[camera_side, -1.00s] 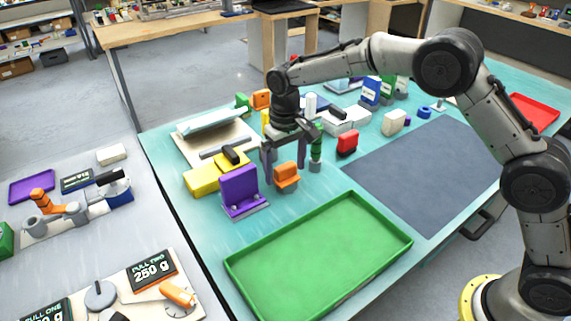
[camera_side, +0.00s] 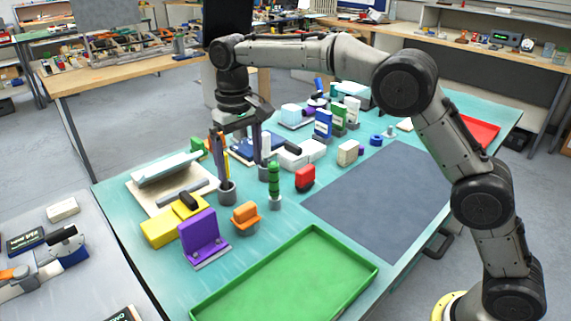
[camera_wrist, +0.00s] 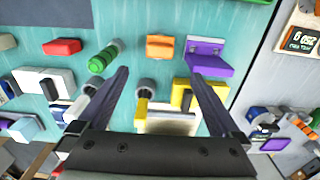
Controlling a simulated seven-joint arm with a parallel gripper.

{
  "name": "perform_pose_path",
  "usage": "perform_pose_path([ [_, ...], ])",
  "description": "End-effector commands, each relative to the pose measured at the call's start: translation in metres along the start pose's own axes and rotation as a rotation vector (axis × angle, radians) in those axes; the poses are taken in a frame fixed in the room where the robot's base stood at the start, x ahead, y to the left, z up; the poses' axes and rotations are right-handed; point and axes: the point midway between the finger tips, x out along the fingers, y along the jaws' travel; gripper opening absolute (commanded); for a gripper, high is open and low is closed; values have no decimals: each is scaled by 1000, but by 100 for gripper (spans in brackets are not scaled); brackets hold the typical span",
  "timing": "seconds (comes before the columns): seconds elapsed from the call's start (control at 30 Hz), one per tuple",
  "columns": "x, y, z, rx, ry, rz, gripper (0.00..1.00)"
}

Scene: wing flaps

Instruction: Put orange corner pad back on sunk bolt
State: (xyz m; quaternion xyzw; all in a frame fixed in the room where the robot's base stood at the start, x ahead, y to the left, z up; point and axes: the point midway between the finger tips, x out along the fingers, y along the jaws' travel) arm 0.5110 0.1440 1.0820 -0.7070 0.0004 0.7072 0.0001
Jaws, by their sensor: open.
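An orange block (camera_side: 246,213), which looks like the corner pad, sits on a small grey base on the teal table, right of the purple bracket (camera_side: 201,232). It also shows in the wrist view (camera_wrist: 160,46), just beyond my fingertips. No separate sunk bolt can be made out; the grey base is mostly covered by the block. My gripper (camera_side: 243,170) is open, its fingers pointing down, above the table and behind the orange block.
A green post (camera_side: 274,180), a red block (camera_side: 305,178) and a grey cup (camera_side: 227,194) with upright items stand nearby. A yellow block (camera_side: 161,229) lies left. The green tray (camera_side: 290,275) and dark mat (camera_side: 380,195) are empty.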

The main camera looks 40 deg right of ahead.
Motion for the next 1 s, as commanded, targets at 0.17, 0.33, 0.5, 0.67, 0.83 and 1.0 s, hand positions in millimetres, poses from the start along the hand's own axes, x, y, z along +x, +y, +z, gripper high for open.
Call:
perform_pose_path([
  [0.17, -1, 0, 0, 0, 0, 0, 100],
  [0.33, -21, 14, 16, 2, 31, -8, 100],
  [0.5, -58, 47, 63, 4, 108, -24, 100],
  [0.67, -80, 78, 121, 3, 189, -33, 100],
  [0.83, -84, 106, 188, 4, 276, -34, 100],
  [1.0, -69, 126, 255, 3, 363, -27, 100],
])
